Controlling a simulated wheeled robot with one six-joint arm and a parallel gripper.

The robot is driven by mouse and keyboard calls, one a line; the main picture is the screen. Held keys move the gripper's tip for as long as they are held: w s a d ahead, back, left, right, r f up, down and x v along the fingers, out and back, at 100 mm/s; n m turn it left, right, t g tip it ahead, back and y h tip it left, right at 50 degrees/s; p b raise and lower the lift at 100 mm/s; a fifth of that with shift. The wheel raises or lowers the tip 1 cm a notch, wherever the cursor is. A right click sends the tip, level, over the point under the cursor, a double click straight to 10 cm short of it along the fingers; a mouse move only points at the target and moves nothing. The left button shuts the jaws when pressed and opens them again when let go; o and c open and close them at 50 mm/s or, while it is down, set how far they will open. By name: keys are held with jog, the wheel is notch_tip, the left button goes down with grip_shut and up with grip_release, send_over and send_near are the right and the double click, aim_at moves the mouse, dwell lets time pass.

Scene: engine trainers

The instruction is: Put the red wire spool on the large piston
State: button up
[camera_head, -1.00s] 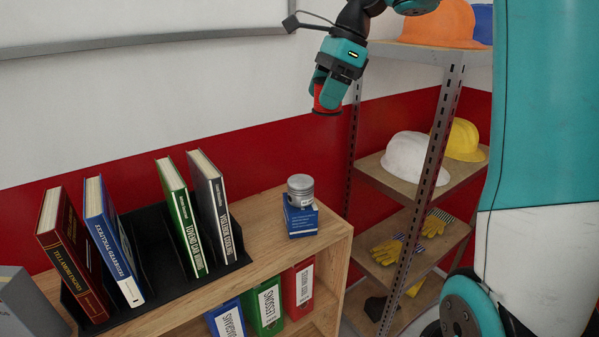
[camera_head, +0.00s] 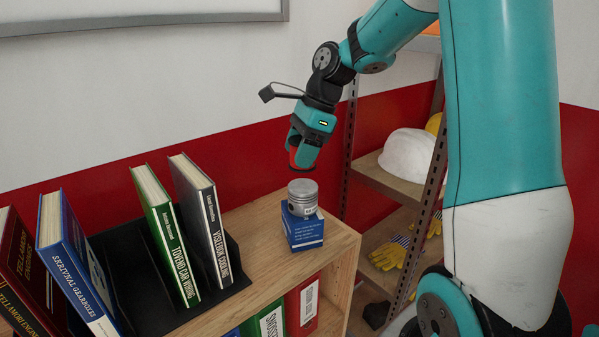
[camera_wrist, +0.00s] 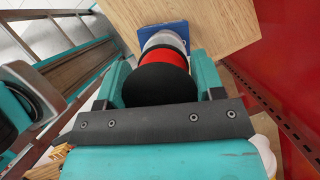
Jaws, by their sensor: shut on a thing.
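The red wire spool (camera_wrist: 162,57) is between the fingers of my gripper (camera_head: 303,153), with its black flange (camera_wrist: 158,86) facing the wrist camera. The large piston (camera_head: 302,193) is a silver cylinder standing upright on a blue box (camera_head: 304,231) on the wooden shelf top. My gripper holds the spool a little above the piston, with a narrow gap in the head view. In the wrist view the piston (camera_wrist: 166,38) shows partly behind the spool; the rest of it is hidden.
Books stand in a black rack (camera_head: 137,282) left of the piston, the grey book (camera_head: 204,220) closest. A metal shelf unit (camera_head: 424,215) with a white helmet (camera_head: 407,155) and yellow gloves (camera_head: 392,255) stands at the right. The wooden top (camera_head: 262,268) is bare around the blue box.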

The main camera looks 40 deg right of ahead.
aim_at(300, 170)
jog(key=shift+f, duration=2.25)
jog(key=shift+f, duration=0.15)
jog(key=o, duration=1)
jog(key=shift+o, duration=0.2)
